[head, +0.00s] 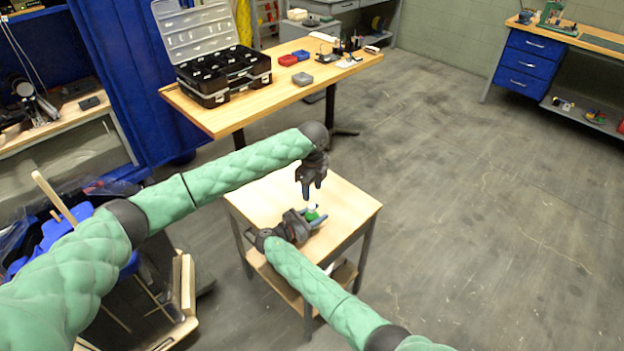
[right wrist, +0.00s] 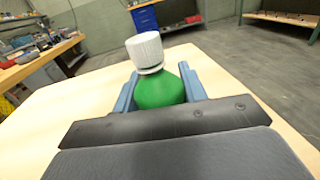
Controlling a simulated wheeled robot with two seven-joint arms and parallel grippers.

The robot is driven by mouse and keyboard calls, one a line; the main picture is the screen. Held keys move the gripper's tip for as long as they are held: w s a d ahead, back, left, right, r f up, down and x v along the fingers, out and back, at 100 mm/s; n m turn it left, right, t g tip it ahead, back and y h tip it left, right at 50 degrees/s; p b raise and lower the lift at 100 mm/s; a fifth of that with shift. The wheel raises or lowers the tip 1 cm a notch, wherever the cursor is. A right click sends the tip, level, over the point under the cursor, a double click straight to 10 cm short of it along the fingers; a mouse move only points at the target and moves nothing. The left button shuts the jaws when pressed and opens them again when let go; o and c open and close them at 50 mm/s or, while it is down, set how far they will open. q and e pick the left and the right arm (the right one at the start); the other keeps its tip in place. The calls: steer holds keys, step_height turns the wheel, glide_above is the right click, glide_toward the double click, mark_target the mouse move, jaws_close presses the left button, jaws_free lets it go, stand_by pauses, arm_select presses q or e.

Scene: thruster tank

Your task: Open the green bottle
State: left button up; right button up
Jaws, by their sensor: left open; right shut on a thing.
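The green bottle (right wrist: 160,90) stands on the small wooden table (head: 345,205). Its white ribbed cap (right wrist: 145,50) is on its neck in the right wrist view. My right gripper (head: 318,221) is shut on the bottle's body, with a blue finger on each side (right wrist: 160,92). In the head view the bottle (head: 312,214) is small and partly hidden by the gripper. My left gripper (head: 309,193) is open and empty, pointing down above the table, a little behind and above the bottle.
A larger workbench (head: 330,74) behind holds an open black toolbox (head: 222,75), red and blue boxes and small items. A cluttered cart (head: 150,310) stands at the lower left. The floor to the right is clear.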

mark_target(312, 206)
arm_select(q)
steer(key=shift+f, duration=3.55)
steer(key=shift+c, duration=0.4)
jaws_close()
steer(key=shift+r, duration=0.55)
steer(key=shift+r, duration=0.6)
steer(key=shift+r, duration=2)
arm_select(e)
steer(key=o, duration=1.5)
steer(key=shift+c, duration=0.2)
